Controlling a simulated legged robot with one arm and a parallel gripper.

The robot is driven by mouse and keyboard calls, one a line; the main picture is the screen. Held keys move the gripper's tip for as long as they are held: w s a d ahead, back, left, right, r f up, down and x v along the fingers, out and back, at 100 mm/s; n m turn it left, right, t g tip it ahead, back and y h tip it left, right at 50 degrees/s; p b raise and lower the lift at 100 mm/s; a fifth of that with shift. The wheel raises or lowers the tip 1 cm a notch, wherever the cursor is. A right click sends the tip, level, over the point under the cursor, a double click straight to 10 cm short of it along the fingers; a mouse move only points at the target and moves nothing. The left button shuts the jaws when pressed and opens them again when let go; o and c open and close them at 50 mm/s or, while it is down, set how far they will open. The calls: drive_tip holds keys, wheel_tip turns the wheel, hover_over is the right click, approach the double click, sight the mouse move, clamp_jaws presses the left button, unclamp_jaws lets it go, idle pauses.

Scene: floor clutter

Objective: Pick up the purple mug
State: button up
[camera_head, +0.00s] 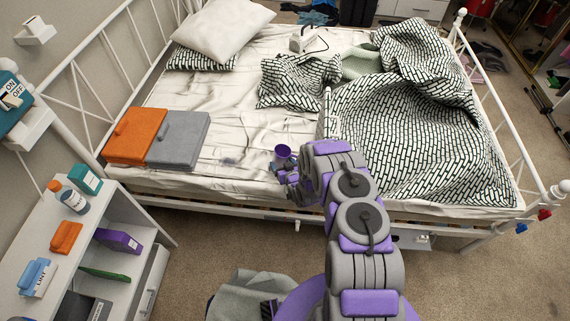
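A small purple mug (283,151) is at the near side of the white bed, with its open top showing. My arm reaches from the bottom of the view toward the bed, and my gripper (284,168) is at the mug, just on its near side. The gripper's fingers are small and partly hidden by the wrist and the mug's lower part. I cannot tell whether they touch the mug or whether they are open or shut.
The white metal bed frame (240,207) runs along the near edge. A white shelf (120,262) with bottles and boxes stands at lower left.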

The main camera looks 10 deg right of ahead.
drive_tip(key=shift+w+a+f, duration=0.45)
drive_tip(key=shift+w+f, duration=0.15)
drive_tip(key=shift+f, duration=0.05)
drive_tip(key=shift+d, duration=0.8)
drive_tip(key=shift+c, duration=1.3)
drive_tip(key=shift+a, duration=0.45)
drive_tip(key=c, duration=0.5)
drive_tip(key=shift+c, duration=0.2)
drive_tip(key=shift+d+r, duration=0.1)
drive_tip(key=shift+r, duration=0.05)
